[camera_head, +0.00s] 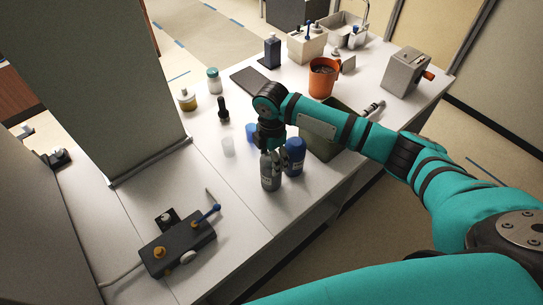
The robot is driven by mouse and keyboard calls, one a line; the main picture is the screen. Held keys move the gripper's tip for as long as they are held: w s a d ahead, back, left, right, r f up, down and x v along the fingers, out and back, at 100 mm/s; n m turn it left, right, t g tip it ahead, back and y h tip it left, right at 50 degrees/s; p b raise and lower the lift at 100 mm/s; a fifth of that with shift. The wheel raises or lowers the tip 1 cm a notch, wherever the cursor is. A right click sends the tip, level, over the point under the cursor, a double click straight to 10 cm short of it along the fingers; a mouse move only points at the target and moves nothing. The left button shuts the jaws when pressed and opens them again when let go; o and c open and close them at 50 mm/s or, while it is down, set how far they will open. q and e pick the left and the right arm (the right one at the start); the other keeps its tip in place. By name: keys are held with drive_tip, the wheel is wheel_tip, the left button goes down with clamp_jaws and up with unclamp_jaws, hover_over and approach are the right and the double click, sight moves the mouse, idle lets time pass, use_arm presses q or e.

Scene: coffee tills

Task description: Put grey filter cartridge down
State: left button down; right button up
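The grey filter cartridge (269,177) is upright over the white counter, near its front edge. My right gripper (273,153) points down from above and is shut on its upper part. The fingers are small in view and partly hidden by the cartridge. Whether its base touches the counter is hard to tell. A dark blue cartridge or bottle (295,158) stands close at its right. My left gripper is not in view.
A clear cup (228,146), a blue item (252,132) and a black item (223,110) stand behind left. A dark valve box (178,244) sits front left; counter between is clear.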

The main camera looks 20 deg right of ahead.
drive_tip(key=shift+f, duration=0.15)
drive_tip(key=o, duration=1.4)
drive_tip(key=shift+c, duration=0.2)
wheel_tip(320, 180, up, 12)
drive_tip(key=b, duration=0.3)
drive_tip(key=shift+r, duration=0.2)
